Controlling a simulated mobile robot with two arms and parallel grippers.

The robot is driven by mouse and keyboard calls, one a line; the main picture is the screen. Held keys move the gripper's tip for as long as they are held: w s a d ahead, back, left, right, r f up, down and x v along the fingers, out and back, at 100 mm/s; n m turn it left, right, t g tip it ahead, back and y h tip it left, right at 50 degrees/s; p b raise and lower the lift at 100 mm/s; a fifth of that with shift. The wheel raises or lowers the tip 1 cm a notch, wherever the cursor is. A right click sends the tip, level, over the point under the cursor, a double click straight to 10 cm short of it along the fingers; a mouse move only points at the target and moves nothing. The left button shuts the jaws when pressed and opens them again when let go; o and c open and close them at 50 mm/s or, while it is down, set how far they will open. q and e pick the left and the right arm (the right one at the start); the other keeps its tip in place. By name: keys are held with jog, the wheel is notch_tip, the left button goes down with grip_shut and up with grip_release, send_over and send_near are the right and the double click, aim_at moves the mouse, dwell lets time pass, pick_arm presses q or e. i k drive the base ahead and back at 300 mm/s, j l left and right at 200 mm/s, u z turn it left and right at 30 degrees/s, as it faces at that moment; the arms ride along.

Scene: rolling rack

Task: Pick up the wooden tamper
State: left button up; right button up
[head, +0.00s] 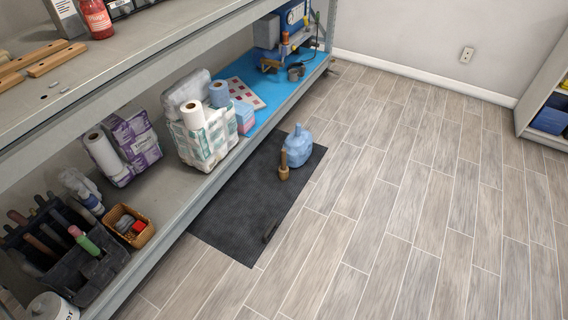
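A brown wooden piece that looks like the tamper (284,168) stands upright on the dark floor mat (236,200), in the middle of the head view. It has a wider lower end and a narrower upper part. It is just in front of a blue translucent jug (299,146), and I cannot tell whether the two touch. Neither of my grippers is in view.
A metal rack runs along the left; its lower shelf (185,193) holds paper rolls, a wicker basket (129,226) and a dark tool caddy (75,255). A small dark object (270,232) lies near the mat's edge. The tiled floor (400,210) to the right is clear.

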aim_at(283, 169)
jog(key=i+l, duration=0.3)
jog(key=i, duration=0.15)
jog(key=i+l+z, duration=0.1)
jog(key=i+l, duration=0.15)
jog(key=i, duration=0.15)
jog(key=i+l, duration=0.25)
jog(key=i, duration=0.2)
jog(key=z, duration=0.05)
